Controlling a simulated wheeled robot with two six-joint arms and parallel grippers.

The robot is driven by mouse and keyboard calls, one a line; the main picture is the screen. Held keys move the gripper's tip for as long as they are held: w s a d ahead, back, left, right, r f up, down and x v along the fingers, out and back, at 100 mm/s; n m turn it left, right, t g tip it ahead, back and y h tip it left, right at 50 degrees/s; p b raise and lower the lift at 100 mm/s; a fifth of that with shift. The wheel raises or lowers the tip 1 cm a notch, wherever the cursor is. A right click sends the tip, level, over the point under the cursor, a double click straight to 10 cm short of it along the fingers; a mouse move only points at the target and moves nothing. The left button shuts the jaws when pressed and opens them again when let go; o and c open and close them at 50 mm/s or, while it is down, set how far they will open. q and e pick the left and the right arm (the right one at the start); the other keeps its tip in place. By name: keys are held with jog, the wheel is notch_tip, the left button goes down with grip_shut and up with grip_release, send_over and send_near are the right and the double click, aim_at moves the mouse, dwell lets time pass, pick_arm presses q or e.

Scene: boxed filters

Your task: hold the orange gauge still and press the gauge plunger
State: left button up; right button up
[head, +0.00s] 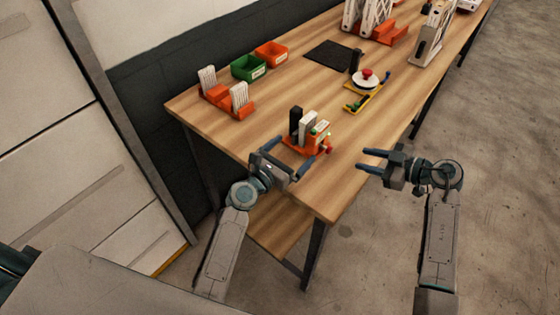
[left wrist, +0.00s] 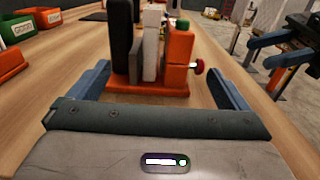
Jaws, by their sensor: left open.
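The orange gauge (head: 316,142) stands on the near part of the wooden table, with a black block and a white block upright beside its orange post. It also shows in the left wrist view (left wrist: 180,50). A red plunger knob (head: 329,149) sticks out of its right side, and it shows in the left wrist view too (left wrist: 198,66). My left gripper (head: 287,152) is open at the near side of the gauge, its blue fingers on either side of the base and apart from it. My right gripper (head: 365,162) is off the table's right edge, its fingers apart and empty, pointing left towards the plunger.
Green (head: 248,67) and orange (head: 271,54) bins and an orange rack (head: 226,100) with white filters stand at the table's left. A yellow fixture (head: 364,92) with a red-topped white dome and a black mat (head: 328,55) lie further back. Bare tabletop surrounds the gauge.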

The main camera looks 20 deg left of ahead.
pick_arm(q)
jog(key=shift+x, duration=2.15)
jog(key=c, duration=1.3)
jog(key=shift+c, duration=0.2)
pick_arm(e)
grip_shut()
